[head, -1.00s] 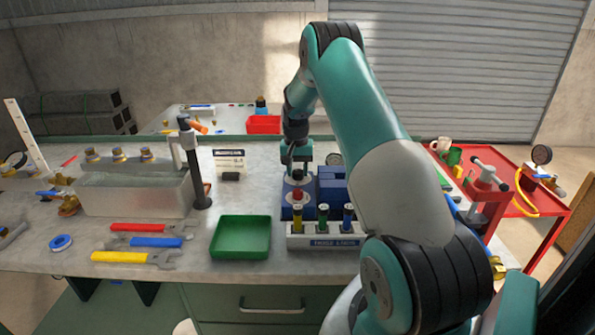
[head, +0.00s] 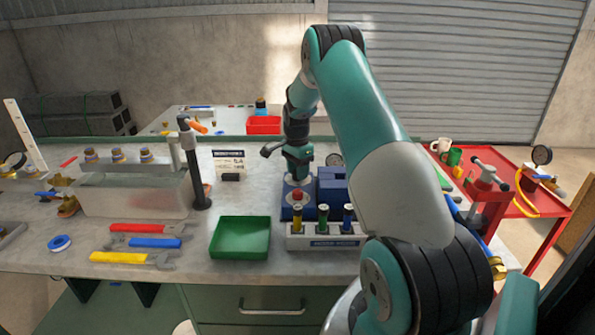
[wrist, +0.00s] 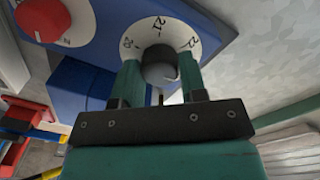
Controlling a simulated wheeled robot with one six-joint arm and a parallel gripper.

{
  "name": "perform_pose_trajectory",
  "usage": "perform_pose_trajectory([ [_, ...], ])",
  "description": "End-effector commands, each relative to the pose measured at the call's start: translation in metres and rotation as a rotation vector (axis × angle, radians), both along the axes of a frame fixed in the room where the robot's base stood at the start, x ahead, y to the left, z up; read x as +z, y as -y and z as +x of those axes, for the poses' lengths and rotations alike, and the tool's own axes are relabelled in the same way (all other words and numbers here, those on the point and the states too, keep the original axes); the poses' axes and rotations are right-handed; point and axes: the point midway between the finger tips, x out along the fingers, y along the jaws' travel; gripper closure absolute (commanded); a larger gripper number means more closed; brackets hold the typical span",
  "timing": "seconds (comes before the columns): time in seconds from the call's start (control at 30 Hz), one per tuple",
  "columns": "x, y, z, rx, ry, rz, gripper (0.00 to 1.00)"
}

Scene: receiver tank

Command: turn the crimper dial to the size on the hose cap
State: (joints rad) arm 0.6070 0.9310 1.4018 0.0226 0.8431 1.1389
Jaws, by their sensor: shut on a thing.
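The blue crimper (head: 287,212) stands on the bench behind a rack of color-banded tools. My gripper (wrist: 160,75) is shut on this knob, one finger on each side. In the head view my gripper (head: 298,180) points down onto the crimper, and the knob is mostly hidden.
A green tray (head: 240,238) lies left of the tool rack (head: 322,240). Wrenches (head: 140,242) and a water tank (head: 135,195) are further left. A small printed sign (head: 229,160) stands behind. A red cart (head: 510,205) is at the right.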

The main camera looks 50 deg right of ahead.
Motion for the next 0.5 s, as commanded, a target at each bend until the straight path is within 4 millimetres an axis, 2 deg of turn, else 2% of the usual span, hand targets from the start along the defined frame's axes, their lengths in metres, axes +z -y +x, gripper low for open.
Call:
perform_pose_trajectory([
  [0.2,0.0003,0.0015,-0.0014,-0.077,-0.002,-0.002,0.85],
  [0.5,0.0003,0.0015,-0.0015,-0.104,-0.002,-0.002,0.85],
])
